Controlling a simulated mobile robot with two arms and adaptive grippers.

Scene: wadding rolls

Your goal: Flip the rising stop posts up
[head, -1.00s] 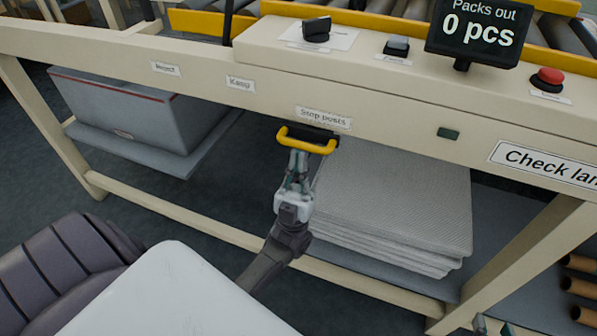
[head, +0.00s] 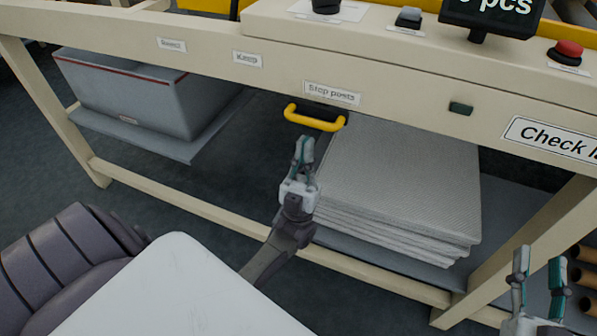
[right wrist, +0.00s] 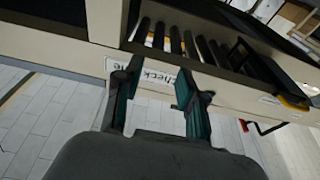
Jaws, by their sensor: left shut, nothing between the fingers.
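A yellow lever handle (head: 315,120) sticks out below the front beam, under the "Stop posts" label (head: 331,93). My left gripper (head: 303,150) is just below the handle in the head view, apart from it, shut and empty. My right gripper (head: 539,265) is at the lower right of the head view, open and empty. Its spread fingers also show in the right wrist view (right wrist: 160,105), in front of the bench side with the "Check" label (right wrist: 155,78). I cannot make out the stop posts themselves.
A stack of grey wadding sheets (head: 400,190) lies on the shelf right of my left gripper. A grey bin (head: 135,95) stands at left. A red button (head: 568,50) and a dark switch (head: 408,17) sit on the console. Rollers (right wrist: 180,45) run along the bench top.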

